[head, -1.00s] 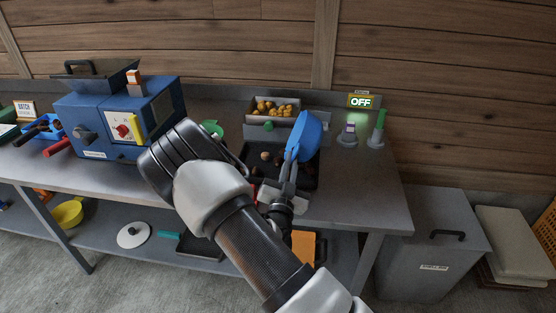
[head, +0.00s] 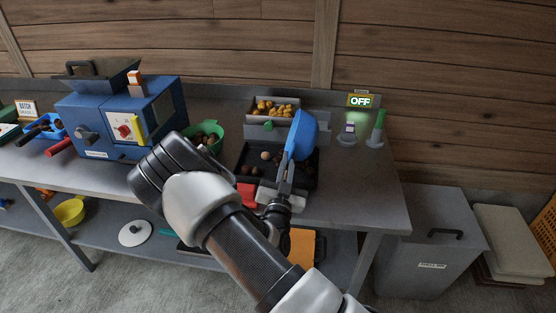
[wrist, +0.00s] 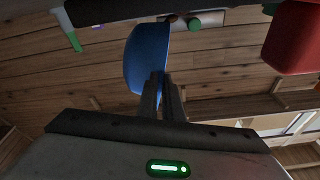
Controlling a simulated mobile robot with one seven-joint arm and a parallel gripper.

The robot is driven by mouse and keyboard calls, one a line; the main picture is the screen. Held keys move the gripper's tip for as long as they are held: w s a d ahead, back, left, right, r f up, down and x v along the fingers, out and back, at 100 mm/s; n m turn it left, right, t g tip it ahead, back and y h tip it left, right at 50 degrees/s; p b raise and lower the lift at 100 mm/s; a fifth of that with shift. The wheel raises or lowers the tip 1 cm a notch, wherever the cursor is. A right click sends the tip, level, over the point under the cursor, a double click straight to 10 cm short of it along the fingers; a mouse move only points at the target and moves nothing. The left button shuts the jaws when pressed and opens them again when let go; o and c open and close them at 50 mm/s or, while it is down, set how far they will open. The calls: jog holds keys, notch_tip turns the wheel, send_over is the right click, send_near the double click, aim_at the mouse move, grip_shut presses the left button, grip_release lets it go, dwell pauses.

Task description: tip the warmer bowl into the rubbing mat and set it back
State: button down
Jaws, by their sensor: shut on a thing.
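The blue bowl (head: 302,137), which I take to be the warmer bowl, is steeply tilted, nearly on edge, above the dark rubbing mat (head: 311,180). My gripper (head: 286,168) is shut on the bowl's lower edge and holds it up off the mat. Several brown chestnuts (head: 265,156) lie on the mat to the left of the bowl. In the wrist view the blue bowl (wrist: 147,60) stands between the fingertips of my gripper (wrist: 162,82). The bowl's inside is turned away, so I cannot tell whether anything is left in it.
A green bowl of chestnuts (head: 207,132) stands left of the mat, partly behind my arm. A blue machine (head: 118,120) is farther left. A box of yellow-brown pieces (head: 274,106) stands behind the mat. A small device and a green-handled tool (head: 377,128) stand at the right.

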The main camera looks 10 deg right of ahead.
jog(key=shift+w+a+r+n+p, duration=0.2)
jog(key=shift+a+n+p, duration=0.6)
jog(key=shift+n, duration=0.1)
jog(key=shift+w+a+n+y+p, duration=0.1)
jog(key=shift+a+n+y+p, duration=0.15)
jog(key=shift+n+y+p, duration=0.5)
dwell(0.4)
